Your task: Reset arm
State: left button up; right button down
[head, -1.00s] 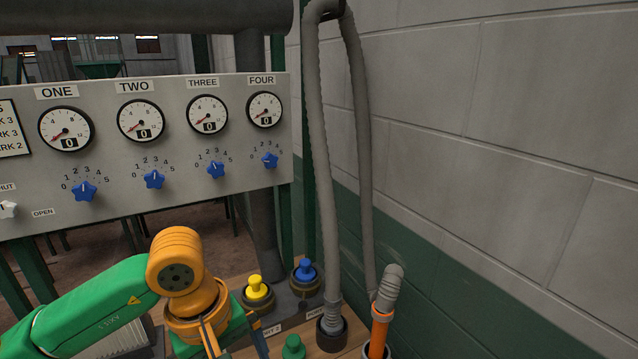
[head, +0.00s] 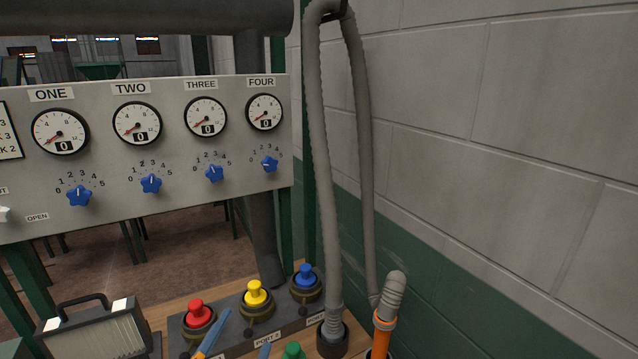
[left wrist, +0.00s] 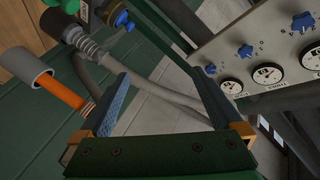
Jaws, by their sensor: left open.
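My left gripper (head: 246,332) shows only as two blue finger tips at the bottom edge of the head view, in front of the port block; the rest of that arm is out of frame. In the left wrist view the left gripper (left wrist: 160,78) has its two blue fingers wide apart. Nothing is held between them; the grey hose (left wrist: 165,95) passes behind the gap. My right gripper is in neither view.
A panel (head: 120,200) with gauges and blue knobs stands ahead. Red (head: 197,311), yellow (head: 256,292) and blue (head: 306,274) plugs sit on the bench beneath. A hose (head: 328,200) hangs by the right wall (head: 500,120). A lamp (head: 95,333) stands lower left.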

pick_arm(q)
jog(key=s+a+f+n+g+y, duration=0.15)
jog(key=s+f+n+g, duration=0.25)
jog(key=s+f+g, duration=0.5)
jog(key=s+a+f+n+g, duration=0.2)
jog(key=s+f+n+g, duration=0.2)
jog(key=s+f, duration=0.85)
notch_tip(320, 180, down, 24)
jog(key=s+g+b, duration=0.1)
jog(key=s+b, duration=0.2)
jog(key=b, duration=0.4)
jog(key=s+a+f+g+b, duration=0.1)
jog(key=s+a+f+b, duration=0.1)
jog(key=s+f, duration=0.8)
jog(key=shift+s+a+f+b, duration=0.35)
jog(key=shift+f+b, duration=0.15)
jog(key=shift+f, duration=0.1)
